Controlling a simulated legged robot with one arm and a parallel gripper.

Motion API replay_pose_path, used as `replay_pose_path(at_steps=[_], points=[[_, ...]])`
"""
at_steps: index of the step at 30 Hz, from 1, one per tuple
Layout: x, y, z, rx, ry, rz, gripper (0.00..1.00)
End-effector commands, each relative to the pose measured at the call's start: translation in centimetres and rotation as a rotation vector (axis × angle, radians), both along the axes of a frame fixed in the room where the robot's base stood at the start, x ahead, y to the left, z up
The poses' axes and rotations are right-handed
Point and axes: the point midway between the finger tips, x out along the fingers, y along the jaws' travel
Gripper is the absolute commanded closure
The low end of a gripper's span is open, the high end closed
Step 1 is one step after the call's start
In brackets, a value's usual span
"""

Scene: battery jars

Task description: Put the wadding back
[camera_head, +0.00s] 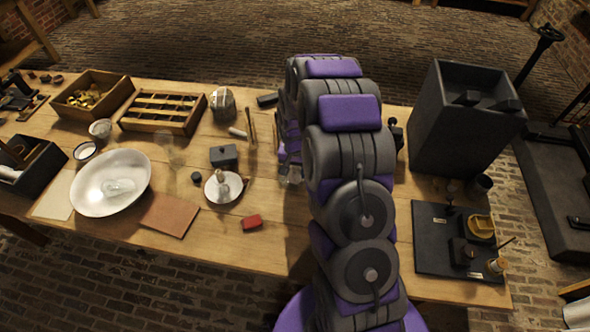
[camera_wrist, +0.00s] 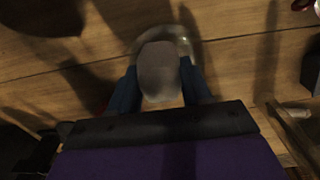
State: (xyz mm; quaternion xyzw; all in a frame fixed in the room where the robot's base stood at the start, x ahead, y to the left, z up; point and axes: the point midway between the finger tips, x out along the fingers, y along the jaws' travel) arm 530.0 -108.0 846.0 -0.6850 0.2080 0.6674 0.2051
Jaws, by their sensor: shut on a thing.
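My gripper (camera_wrist: 160,82) is shut on a pale grey, rounded piece that looks like the wadding (camera_wrist: 158,68), between its two blue fingers. A round clear glass rim, seemingly a jar (camera_wrist: 186,42), shows around and just beyond the wadding in the wrist view. I cannot tell whether the wadding is inside the jar or above it. In the head view my gripper (camera_head: 288,163) is low over the table, left of my arm, with a small glass edge (camera_head: 292,177) beneath it. The arm hides part of this area, and the wadding cannot be made out there.
A tall dark box (camera_head: 455,135) and a black board (camera_head: 432,252) stand right. Bare wood (camera_head: 275,250) shows in front.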

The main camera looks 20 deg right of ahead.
Motion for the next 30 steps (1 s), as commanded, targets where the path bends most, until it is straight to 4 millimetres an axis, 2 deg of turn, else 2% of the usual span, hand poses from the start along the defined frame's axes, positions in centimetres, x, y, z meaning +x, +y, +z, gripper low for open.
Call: replay_pose_path(at_steps=[12, 13, 21, 30], points=[[0.0, 0.0, -1.1, 0.000, 0.000, 0.000, 0.90], [0.0, 0.0, -1.1, 0.000, 0.000, 0.000, 0.50], [0.0, 0.0, -1.1, 0.000, 0.000, 0.000, 0.26], [0.0, 0.0, -0.9, 0.000, 0.000, 0.000, 0.26]])
